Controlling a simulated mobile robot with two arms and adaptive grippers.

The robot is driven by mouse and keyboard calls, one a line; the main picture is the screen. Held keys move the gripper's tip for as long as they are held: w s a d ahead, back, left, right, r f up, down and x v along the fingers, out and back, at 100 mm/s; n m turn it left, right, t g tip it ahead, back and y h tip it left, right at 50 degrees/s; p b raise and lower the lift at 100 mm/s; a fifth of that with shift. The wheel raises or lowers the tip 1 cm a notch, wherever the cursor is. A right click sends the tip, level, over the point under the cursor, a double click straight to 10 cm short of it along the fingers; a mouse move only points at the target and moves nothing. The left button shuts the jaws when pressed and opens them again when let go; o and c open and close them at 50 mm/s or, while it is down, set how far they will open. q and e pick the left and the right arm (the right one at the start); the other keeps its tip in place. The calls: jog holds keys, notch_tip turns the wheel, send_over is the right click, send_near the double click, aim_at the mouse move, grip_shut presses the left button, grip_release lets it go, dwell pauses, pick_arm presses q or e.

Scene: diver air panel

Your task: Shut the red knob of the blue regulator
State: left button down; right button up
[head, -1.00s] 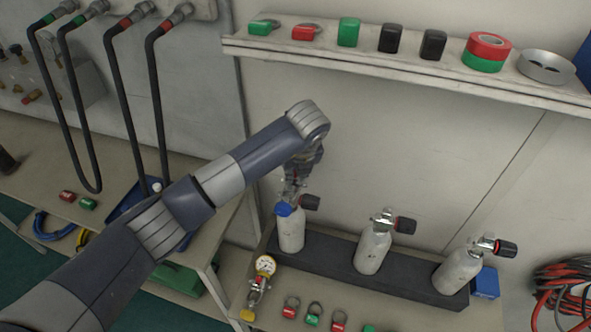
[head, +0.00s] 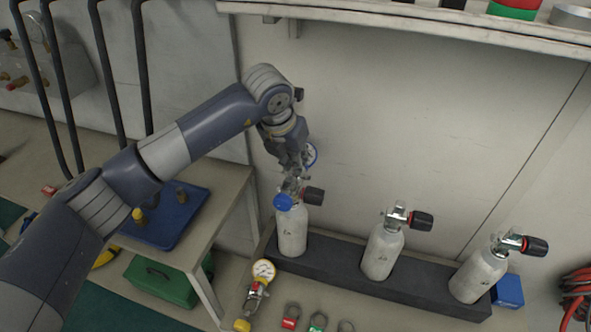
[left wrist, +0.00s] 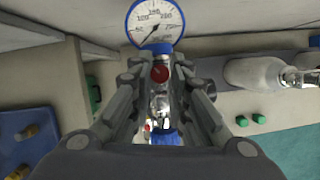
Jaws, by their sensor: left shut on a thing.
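The blue regulator stands at the top of the left grey cylinder (head: 292,232), with its blue cap (head: 284,202) facing the front. Its blue-rimmed gauge (head: 311,155) shows behind my wrist and, large, at the top of the left wrist view (left wrist: 154,24). The red knob (left wrist: 160,73) faces the wrist camera, between the fingers. My left gripper (head: 293,178) is shut on the regulator from above; the fingers also show in the wrist view (left wrist: 163,88). The exact contact with the knob is hidden. My right gripper is out of view.
Two more cylinders, a middle one (head: 382,254) and a right one (head: 478,276), stand in the dark rack (head: 345,268). A yellow-capped gauge assembly (head: 259,285) and several coloured tags lie in front. A shelf (head: 420,28) overhangs the back wall.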

pick_arm(q)
jog(key=shift+w+a+m+h+b, duration=0.1)
jog(key=shift+m+h+b, duration=0.2)
jog(key=shift+m+b, duration=0.75)
jog(key=shift+m+g, duration=0.25)
jog(key=shift+g, duration=0.05)
jog(key=c, duration=1.5)
grip_release()
jog(key=v, duration=1.2)
jog(key=shift+a, duration=0.1)
